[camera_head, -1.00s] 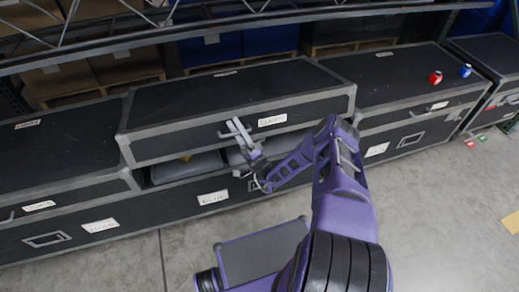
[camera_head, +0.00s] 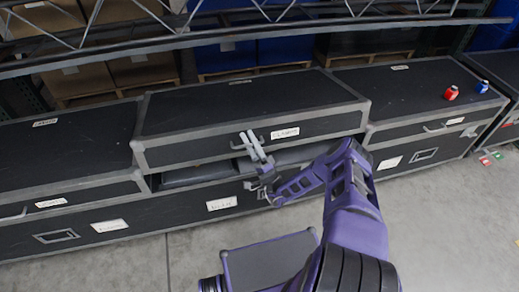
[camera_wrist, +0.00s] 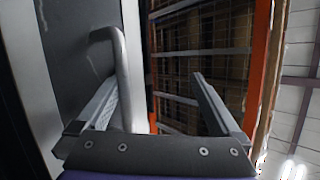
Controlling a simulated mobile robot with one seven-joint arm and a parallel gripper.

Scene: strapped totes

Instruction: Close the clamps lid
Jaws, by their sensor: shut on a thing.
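The clamps lid (camera_head: 240,104) is the black, grey-edged lid of the middle case, with a white label (camera_head: 285,133) on its front. It is partly raised, with a dark gap and grey contents (camera_head: 198,174) under its front edge. My gripper (camera_head: 250,143) is at the lid's front, left of the label, shut on the lid's handle. In the wrist view the grey bar handle (camera_wrist: 125,75) lies between the fingers of my gripper (camera_wrist: 155,88), close to the left finger. The contact itself is hard to see.
Shut black cases flank it left (camera_head: 65,150) and right (camera_head: 410,90). A metal truss (camera_head: 250,30) crosses above, behind the cases. The grey floor (camera_head: 440,230) at right front is clear.

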